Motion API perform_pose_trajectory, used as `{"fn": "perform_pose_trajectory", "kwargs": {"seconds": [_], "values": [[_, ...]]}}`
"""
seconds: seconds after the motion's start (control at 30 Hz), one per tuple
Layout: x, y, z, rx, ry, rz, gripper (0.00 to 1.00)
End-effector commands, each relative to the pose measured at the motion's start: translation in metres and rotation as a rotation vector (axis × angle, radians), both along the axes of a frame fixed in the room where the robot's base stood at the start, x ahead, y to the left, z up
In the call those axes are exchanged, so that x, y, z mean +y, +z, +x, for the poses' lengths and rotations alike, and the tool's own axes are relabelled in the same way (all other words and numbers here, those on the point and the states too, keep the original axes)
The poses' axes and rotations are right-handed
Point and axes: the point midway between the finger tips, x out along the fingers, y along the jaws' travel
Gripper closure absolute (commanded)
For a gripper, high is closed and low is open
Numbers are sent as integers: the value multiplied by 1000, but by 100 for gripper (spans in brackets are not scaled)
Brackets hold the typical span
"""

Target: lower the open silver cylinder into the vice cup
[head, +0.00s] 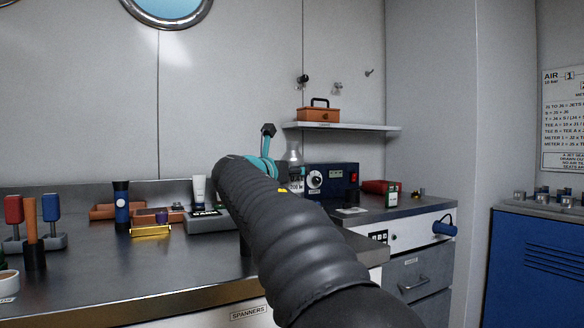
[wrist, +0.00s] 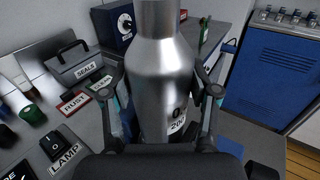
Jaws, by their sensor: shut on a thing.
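A silver cylinder (wrist: 160,85) with a shouldered neck fills the middle of the wrist view. It carries a white label with a "200" on it, and its top is cut off by the frame's upper edge. My gripper (wrist: 161,93) is shut around its body, one finger on each side. In the head view the cylinder (head: 294,160) shows in part beyond my arm, which hides its lower end and most of the gripper. I cannot make out the vice cup in either view. The cylinder's base and what lies under it are hidden.
A blue box with a dial (head: 332,181) stands on the bench behind the cylinder. A grey case marked SEALS (wrist: 86,64) and a lamp switch (wrist: 55,143) are at left in the wrist view. A blue locker (wrist: 258,82) stands right. A shelf (head: 340,127) hangs above.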

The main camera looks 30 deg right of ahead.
Motion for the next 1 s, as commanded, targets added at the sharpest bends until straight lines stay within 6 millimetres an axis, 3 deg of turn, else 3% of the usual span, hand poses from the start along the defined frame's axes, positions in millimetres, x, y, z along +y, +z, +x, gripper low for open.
{"fn": "perform_pose_trajectory", "kwargs": {"seconds": [0.6, 1.0], "values": [[1, 24, -1, -5, 3, -3, 100], [1, 26, -1, -6, 3, -3, 100]]}}
